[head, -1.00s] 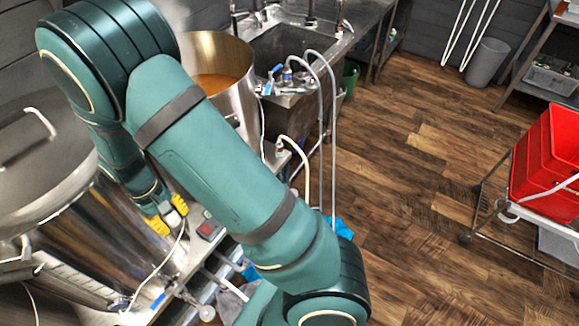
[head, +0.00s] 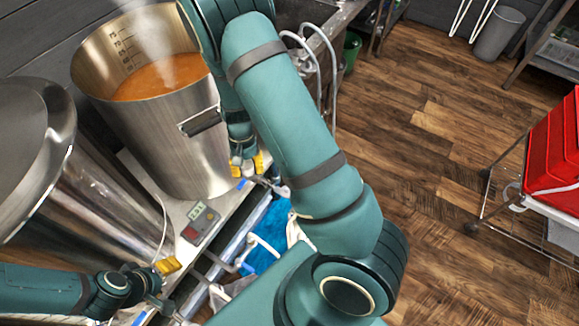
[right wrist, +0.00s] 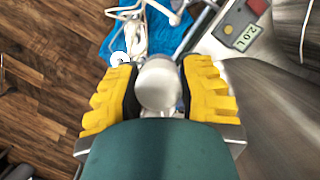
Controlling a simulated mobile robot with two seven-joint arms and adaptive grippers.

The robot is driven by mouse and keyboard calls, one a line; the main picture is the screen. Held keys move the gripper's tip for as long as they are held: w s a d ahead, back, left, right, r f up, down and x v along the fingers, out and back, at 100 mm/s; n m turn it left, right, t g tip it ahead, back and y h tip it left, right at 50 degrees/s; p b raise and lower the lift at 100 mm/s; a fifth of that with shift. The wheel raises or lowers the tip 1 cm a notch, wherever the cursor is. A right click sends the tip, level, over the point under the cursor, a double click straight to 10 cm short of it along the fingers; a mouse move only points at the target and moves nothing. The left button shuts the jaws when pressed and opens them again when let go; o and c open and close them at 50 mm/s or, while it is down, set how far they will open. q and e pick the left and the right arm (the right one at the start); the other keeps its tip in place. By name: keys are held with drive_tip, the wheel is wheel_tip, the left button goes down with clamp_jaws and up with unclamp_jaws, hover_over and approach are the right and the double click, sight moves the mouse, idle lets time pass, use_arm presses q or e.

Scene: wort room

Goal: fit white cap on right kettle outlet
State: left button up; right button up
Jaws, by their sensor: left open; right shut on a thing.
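The right kettle (head: 165,140) is an open steel pot of steaming orange wort. My right gripper (head: 246,166) is low beside its right front side, pointing down. It is shut on the white cap (right wrist: 158,85), which shows between the yellow fingers in the right wrist view. The right kettle's outlet is around the gripper and cap, largely hidden; I cannot tell whether the cap touches it. My left gripper (head: 164,280) is open, at the lower left in front of the left kettle (head: 100,215).
A scale display (head: 200,222) sits on the stand's front edge, beside my right gripper. Below are pipes, a white hose (right wrist: 138,35) and a blue cloth (head: 270,238). A red crate (head: 555,150) on a cart stands right. The wooden floor (head: 440,130) between is clear.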

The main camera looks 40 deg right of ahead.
drive_tip(key=s+d+f+m+t+y+p, duration=0.15)
drive_tip(key=s+d+f+m, duration=0.25)
drive_tip(key=d+f+m, duration=0.6)
drive_tip(key=shift+n+t, duration=0.25)
drive_tip(key=shift+n, duration=0.45)
drive_tip(key=shift+s+d+f+b, duration=0.1)
drive_tip(key=shift+d+f+b, duration=0.05)
drive_tip(key=shift+f+b, duration=1.25)
drive_tip(key=shift+d+f+b, duration=0.1)
drive_tip(key=shift+f+b, duration=1)
drive_tip(key=shift+b, duration=0.6)
drive_tip(key=shift+f+b, duration=1.2)
drive_tip(key=shift+f, duration=0.05)
drive_tip(key=o, duration=1.1)
